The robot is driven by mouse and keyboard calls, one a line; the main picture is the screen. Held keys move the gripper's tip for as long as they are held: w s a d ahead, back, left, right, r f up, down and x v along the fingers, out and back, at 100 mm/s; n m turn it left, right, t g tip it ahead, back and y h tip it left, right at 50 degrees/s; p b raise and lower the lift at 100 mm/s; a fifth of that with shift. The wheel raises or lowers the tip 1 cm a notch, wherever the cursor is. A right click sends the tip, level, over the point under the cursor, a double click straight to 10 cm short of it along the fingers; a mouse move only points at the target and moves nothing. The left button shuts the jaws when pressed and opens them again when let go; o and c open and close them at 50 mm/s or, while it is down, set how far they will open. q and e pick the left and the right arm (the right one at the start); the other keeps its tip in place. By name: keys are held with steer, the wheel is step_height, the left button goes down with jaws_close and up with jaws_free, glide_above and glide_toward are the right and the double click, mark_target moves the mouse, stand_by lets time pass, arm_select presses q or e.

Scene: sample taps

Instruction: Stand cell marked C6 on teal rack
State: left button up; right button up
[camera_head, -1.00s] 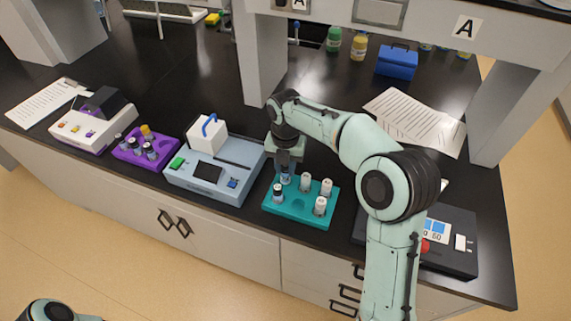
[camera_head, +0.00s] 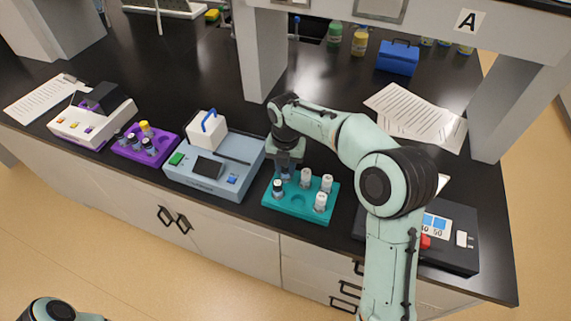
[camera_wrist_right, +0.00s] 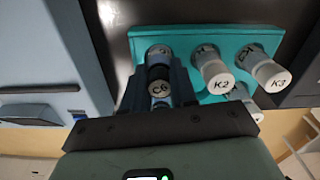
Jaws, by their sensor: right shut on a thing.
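My right gripper (camera_head: 286,174) is at the back left of the teal rack (camera_head: 296,215), pointing down. In the right wrist view, its fingers are shut around the cell marked C6 (camera_wrist_right: 158,88), which has a dark cap with a white label. The cell is upright at the rack's back-left place; I cannot tell whether it rests fully in its hole. Beside it stand white-capped cells K2 (camera_wrist_right: 220,83) and K3 (camera_wrist_right: 280,82). A dark-capped cell (camera_head: 277,187) and another white-capped cell (camera_head: 320,201) stand in the front row. My left gripper is out of view.
Left of the rack is a blue-grey device (camera_head: 238,182) with a white block on top. Further left are a purple rack (camera_head: 164,157) with several cells and a white device (camera_head: 75,128). A dark device (camera_head: 455,258) stands right. Pillars rise behind.

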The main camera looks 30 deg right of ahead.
steer(key=o, duration=1.6)
steer(key=shift+r+p, duration=1.25)
steer(key=shift+r, duration=0.95)
steer(key=shift+r+p, duration=0.7)
steer(key=shift+r, duration=0.6)
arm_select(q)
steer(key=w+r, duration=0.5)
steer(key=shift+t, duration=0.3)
arm_select(e)
steer(key=shift+w, duration=0.1)
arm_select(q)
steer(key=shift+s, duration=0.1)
